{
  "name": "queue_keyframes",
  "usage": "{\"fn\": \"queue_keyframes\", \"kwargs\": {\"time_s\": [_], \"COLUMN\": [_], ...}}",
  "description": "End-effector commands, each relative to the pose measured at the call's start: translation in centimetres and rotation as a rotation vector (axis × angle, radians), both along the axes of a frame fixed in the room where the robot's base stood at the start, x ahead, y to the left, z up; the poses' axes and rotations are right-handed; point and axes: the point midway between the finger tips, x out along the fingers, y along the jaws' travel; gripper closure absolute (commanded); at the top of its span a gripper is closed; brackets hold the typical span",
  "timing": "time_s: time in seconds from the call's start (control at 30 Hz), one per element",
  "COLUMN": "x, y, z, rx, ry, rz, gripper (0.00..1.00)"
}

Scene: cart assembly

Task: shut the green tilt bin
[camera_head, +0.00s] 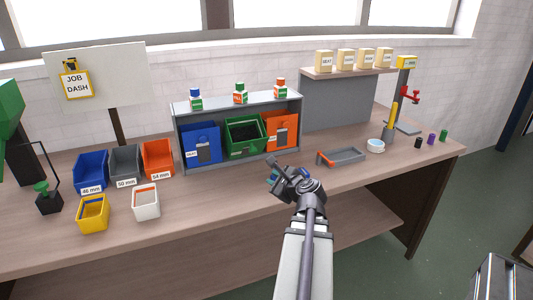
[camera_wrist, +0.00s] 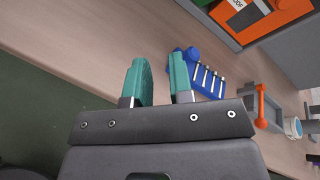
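The green tilt bin (camera_head: 243,151) sits in the middle of the grey cabinet (camera_head: 240,166), between a blue bin (camera_head: 201,141) and an orange bin (camera_head: 280,129). It is tipped forward, with its dark inside showing. The blue and orange bins look more upright. My gripper (camera_head: 272,172) is in front of the cabinet, lower right of the green bin and apart from it. In the wrist view its two teal fingers (camera_wrist: 160,78) are spread with nothing between them. The orange bin (camera_wrist: 262,14) shows at top right there; I cannot clearly make out the green bin.
A blue holder with several silver pins (camera_wrist: 203,75) lies beyond my fingers. A grey tray with an orange handle (camera_head: 345,157) and a round white container (camera_head: 375,146) stand to the right. Open bins, including a white one (camera_head: 146,205), stand left. Bottles stand on the cabinet.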

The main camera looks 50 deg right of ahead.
Motion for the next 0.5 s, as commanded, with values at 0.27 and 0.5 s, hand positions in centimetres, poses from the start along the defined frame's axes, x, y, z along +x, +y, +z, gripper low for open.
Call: {"fn": "queue_keyframes", "kwargs": {"time_s": [0.27,0.5], "x": [-0.4,0.3], "y": [-3.3,-3.6], "z": [3.6,3.4], "rx": [0.527,0.547], "ry": [-0.447,-0.451], "rz": [-0.338,-0.338], "gripper": [1.0,1.0]}}
